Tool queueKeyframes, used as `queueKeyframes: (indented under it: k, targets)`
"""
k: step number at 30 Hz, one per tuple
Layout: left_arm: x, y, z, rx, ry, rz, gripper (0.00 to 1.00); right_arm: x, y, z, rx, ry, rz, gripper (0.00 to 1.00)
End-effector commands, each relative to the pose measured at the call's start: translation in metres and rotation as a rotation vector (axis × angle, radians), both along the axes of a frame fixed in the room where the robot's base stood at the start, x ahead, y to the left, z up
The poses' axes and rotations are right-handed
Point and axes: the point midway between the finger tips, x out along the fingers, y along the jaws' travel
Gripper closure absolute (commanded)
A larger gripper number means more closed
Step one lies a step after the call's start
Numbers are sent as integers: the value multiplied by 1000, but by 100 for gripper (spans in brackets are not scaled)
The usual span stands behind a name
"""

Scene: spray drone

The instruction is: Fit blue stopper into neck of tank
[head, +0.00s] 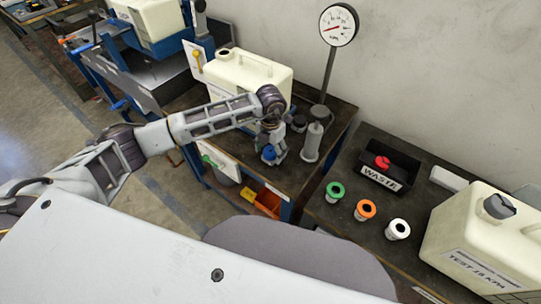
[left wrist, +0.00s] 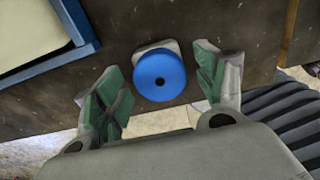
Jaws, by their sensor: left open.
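The blue stopper (head: 268,153) sits near the front edge of the middle bench. A cream tank (head: 262,72) with an open dark neck (head: 224,55) stands behind on the same bench, partly hidden by my left arm. My right gripper is not in view.
A pressure gauge (head: 338,25) on a post and a grey cylinder (head: 313,142) stand right of my gripper. On the right bench are green (head: 335,191), orange (head: 365,210) and white (head: 397,229) stoppers, a black waste bin (head: 404,166) and a capped tank (head: 470,240).

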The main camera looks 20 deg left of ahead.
Motion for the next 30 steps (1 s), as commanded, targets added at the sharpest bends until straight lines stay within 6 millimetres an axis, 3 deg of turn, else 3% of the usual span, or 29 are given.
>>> queueKeyframes:
  k: [24, 30]
  targets:
    - [0, 0, 0, 0, 0, 0, 29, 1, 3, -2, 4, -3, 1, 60]
    - [0, 0, 0, 0, 0, 0, 54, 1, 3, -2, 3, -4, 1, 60]
